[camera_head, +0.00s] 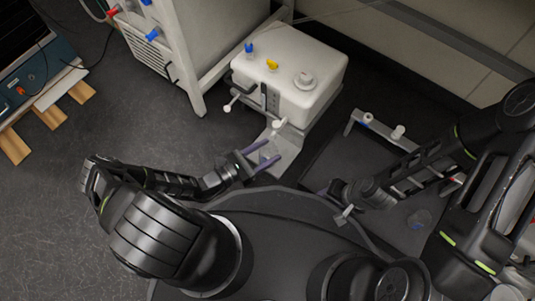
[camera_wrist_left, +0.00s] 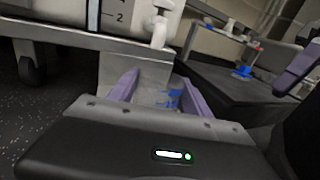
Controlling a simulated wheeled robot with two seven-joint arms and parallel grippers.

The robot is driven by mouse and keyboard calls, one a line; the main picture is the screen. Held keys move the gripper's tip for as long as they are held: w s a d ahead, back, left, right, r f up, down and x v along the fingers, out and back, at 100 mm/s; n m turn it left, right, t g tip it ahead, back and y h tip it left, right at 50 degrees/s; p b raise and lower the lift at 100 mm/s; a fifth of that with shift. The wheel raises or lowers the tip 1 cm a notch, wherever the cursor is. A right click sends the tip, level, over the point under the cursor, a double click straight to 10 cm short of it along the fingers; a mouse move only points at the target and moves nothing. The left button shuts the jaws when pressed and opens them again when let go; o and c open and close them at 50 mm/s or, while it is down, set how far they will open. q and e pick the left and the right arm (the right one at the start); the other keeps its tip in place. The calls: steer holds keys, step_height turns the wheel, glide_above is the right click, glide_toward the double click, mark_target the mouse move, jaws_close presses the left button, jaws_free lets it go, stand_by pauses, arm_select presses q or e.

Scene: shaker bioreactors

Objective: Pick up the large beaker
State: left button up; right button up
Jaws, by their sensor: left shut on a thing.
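The large beaker (camera_head: 267,153) is clear and hard to make out against the pale metal shelf. In the left wrist view the beaker (camera_wrist_left: 160,98) shows as a see-through shape with blue marks between the purple fingers. My left gripper (camera_head: 260,157) is shut on it, one finger on each side; the same gripper shows in the left wrist view (camera_wrist_left: 160,90). I cannot tell whether the beaker's base touches the shelf. My right gripper (camera_head: 335,200) is over the dark platform's near edge; its finger opening is unclear.
A white tank (camera_head: 290,75) with blue and yellow caps stands behind the shelf (camera_head: 290,140). A dark platform (camera_head: 350,160) lies to the right, with a small clear-blue vessel (camera_head: 420,217). A wheeled cabinet (camera_head: 185,45) stands at the back left.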

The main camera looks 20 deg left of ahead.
arm_select(q)
steer(key=shift+r, duration=0.15)
steer(key=shift+r+p, duration=0.85)
steer(key=shift+p, duration=0.05)
steer(key=p+v, duration=0.3)
steer(key=v, duration=1.5)
steer(key=shift+f, duration=0.25)
